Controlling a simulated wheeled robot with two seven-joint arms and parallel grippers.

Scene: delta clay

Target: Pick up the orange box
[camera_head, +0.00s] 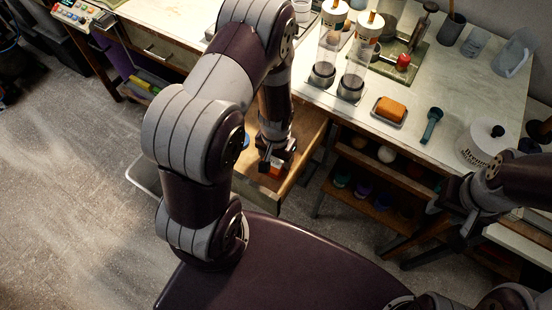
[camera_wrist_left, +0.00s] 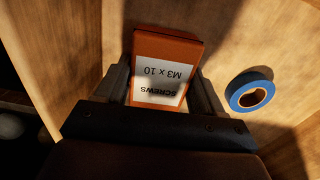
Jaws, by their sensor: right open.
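The orange box (camera_wrist_left: 166,68), with a white label reading "SCREWS M3 x 10", lies in the open wooden drawer. A small part of it shows in the head view (camera_head: 276,172). My left gripper (camera_head: 272,160) reaches down into the drawer. In the left wrist view its fingers (camera_wrist_left: 162,85) stand on either side of the box, very close to it. I cannot tell whether they press on it. My right gripper (camera_head: 452,212) is open and empty near the right end of the workbench, away from the box.
A roll of blue tape (camera_wrist_left: 249,92) lies in the drawer to the right of the box. The drawer walls (camera_head: 303,155) surround my left gripper. The workbench (camera_head: 445,95) above holds two clear cylinders, an orange sponge (camera_head: 390,109) on a dish and a white lidded tub (camera_head: 484,145).

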